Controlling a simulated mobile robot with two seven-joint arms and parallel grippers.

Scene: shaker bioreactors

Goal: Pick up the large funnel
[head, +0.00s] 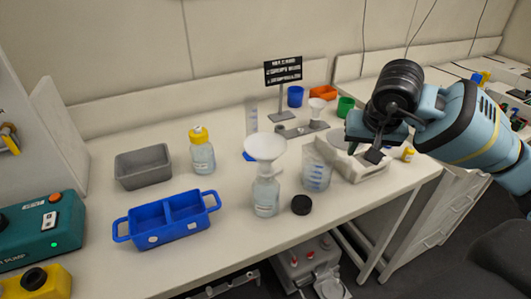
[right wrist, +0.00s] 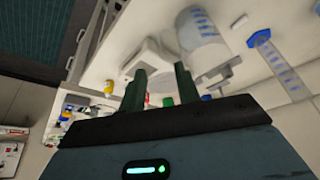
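The large white funnel (head: 265,147) sits upright in the neck of a clear bottle (head: 266,197) near the front middle of the table. My right gripper (head: 363,151) is to the right of the funnel, apart from it, above the white device at the table's right end. In the right wrist view its two fingers (right wrist: 160,88) stand apart with nothing held between them. I cannot make out the large funnel in that view. My left gripper is not in the head view.
A graduated beaker (head: 317,173) and black cap (head: 301,205) stand close right of the bottle. A smaller funnel (head: 317,104) is on a stand behind. A blue divided tray (head: 167,220), grey bin (head: 143,167) and yellow-capped bottle (head: 202,155) lie left. A white device (head: 365,170) is right.

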